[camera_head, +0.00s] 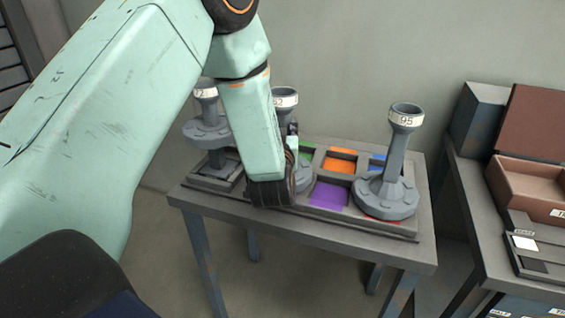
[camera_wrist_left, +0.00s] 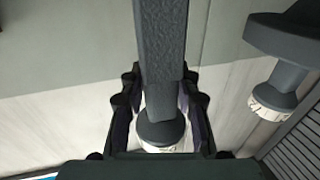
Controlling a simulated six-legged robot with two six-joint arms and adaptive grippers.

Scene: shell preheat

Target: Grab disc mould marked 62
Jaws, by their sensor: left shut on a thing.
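Three grey disc moulds with tall stems and labelled ring tops stand out in the head view. The right mould (camera_head: 387,190) reads 95. The left mould (camera_head: 207,129) has a label partly covered by my arm. The middle mould (camera_head: 285,97) is mostly behind my arm, its number unreadable. My left gripper (camera_head: 292,142) is shut on the middle mould's stem; the wrist view shows the fingers (camera_wrist_left: 160,92) on both sides of the stem (camera_wrist_left: 159,40). I cannot tell whether its base is clear of the tray. My right gripper is not in view.
The tray (camera_head: 352,222) on the small table (camera_head: 413,250) has purple (camera_head: 328,195), orange (camera_head: 340,163), green and blue compartments. A neighbouring mould (camera_wrist_left: 285,40) is close by in the wrist view. A second table at right carries an open brown box (camera_head: 530,190).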

